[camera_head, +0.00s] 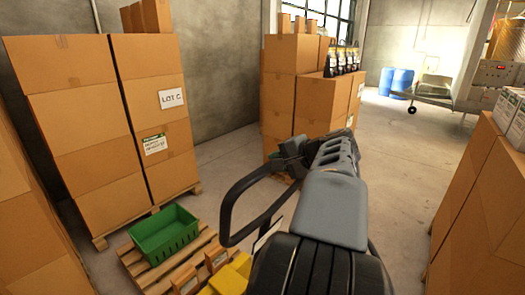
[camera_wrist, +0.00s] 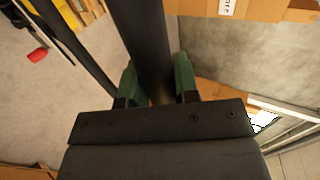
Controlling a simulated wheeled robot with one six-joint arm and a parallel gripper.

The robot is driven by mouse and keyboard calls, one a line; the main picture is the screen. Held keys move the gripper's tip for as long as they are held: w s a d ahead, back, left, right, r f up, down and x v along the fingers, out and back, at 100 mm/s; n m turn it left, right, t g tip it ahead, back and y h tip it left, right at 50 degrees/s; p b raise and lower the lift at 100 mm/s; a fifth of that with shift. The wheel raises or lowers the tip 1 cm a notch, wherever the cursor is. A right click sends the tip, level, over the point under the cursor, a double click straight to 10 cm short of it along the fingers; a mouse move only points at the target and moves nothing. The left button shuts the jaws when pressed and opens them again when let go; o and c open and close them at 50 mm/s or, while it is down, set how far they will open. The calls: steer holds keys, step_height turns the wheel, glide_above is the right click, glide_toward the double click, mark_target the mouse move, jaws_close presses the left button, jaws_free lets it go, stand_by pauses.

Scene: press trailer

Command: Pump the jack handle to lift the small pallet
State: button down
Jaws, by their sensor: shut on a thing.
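The jack handle is a black loop (camera_head: 232,205) in the head view, left of my arm. In the wrist view its dark bar (camera_wrist: 145,35) runs between the two green fingers of my gripper (camera_wrist: 155,78), which is shut on it. In the head view my gripper (camera_head: 292,158) is small and partly hidden by my arm. The small pallet (camera_head: 150,278) is wooden and lies at the lower left with a green crate (camera_head: 165,235) on it. Yellow parts (camera_head: 232,280) show beside it. The jack's lower body is mostly hidden by my arm.
Tall carton stacks stand at the left (camera_head: 150,110) and behind my arm (camera_head: 290,90). More cartons (camera_head: 485,200) line the right side. A trailer part (camera_head: 480,75) and blue drums (camera_head: 397,78) are at the back. Bare floor (camera_head: 410,150) lies between the stacks.

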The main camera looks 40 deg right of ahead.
steer(key=w+a+r+p, duration=0.1)
steer(key=w+a+p, duration=0.1)
steer(key=w, duration=1.4)
steer(key=shift+w+a+r+p, duration=0.15)
steer(key=shift+a+r+p, duration=0.2)
steer(key=shift+p, duration=0.3)
